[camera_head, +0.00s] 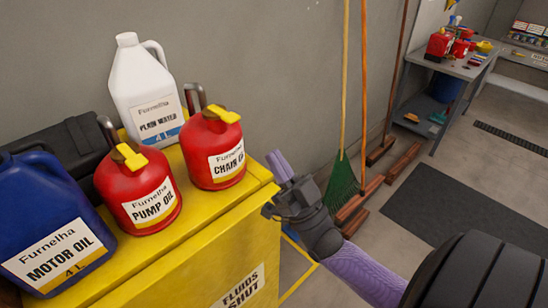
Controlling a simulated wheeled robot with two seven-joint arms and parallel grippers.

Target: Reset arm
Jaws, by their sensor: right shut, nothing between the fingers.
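My right gripper (279,186) is at the right edge of the yellow cabinet (215,250), with its purple fingers together and nothing held. Its arm comes in from the lower right. On the cabinet top stand the red pump oil can (136,190), the red chain oil can (212,148), a white plain water jug (146,90) and a blue motor oil jug (50,225). The gripper is to the right of the chain oil can and apart from it. My left gripper is not in view.
A black case (70,140) sits behind the jugs against the grey wall. Brooms and a green rake (341,185) lean on the wall beyond my gripper. A dark mat (455,205) lies on open floor at right. A grey workbench (462,68) with red items stands further back.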

